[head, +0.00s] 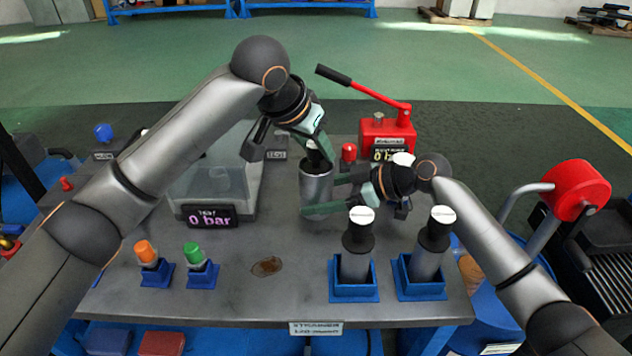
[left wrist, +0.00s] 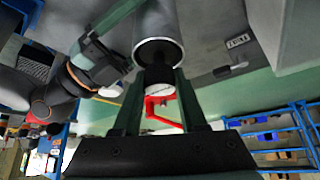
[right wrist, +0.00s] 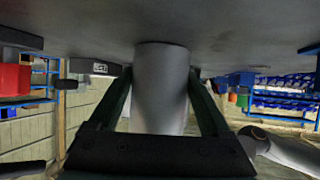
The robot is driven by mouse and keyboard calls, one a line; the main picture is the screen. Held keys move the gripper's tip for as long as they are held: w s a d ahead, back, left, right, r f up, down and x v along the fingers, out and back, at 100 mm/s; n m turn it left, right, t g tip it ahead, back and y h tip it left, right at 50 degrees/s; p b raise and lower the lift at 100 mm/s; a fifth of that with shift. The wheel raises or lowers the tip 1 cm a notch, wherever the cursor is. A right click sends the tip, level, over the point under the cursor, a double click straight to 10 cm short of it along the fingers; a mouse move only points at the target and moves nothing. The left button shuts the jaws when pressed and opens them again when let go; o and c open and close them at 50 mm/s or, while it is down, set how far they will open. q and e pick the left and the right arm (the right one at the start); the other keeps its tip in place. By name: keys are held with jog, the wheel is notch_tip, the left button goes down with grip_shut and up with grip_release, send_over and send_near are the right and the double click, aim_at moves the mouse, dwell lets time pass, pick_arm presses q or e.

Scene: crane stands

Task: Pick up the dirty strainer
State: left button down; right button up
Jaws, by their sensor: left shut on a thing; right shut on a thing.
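A grey metal cylinder (head: 317,188) stands upright near the middle of the table, and my right gripper (head: 334,194) is shut around its side. The cylinder also shows between the fingers in the right wrist view (right wrist: 160,90). My left gripper (head: 320,153) is above its open top, shut on a dark part with a white round end (left wrist: 160,92). This dark part sits at the cylinder's open rim in the left wrist view; how far it reaches inside is hidden. I cannot tell from its surface whether any strainer is dirty.
Two black-topped pieces with white caps stand in blue holders (head: 353,281) (head: 421,278) at the front right. A clear tank (head: 213,180) and a "0 bar" display (head: 209,216) are left. A red hand pump (head: 387,130) stands behind. A brown stain (head: 267,267) marks the front.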

pick_arm(q)
jog(key=shift+r, duration=0.1)
dwell(0.5)
notch_tip(320, 180, up, 18)
dwell(0.5)
pick_arm(e)
jog(key=o, duration=1.1)
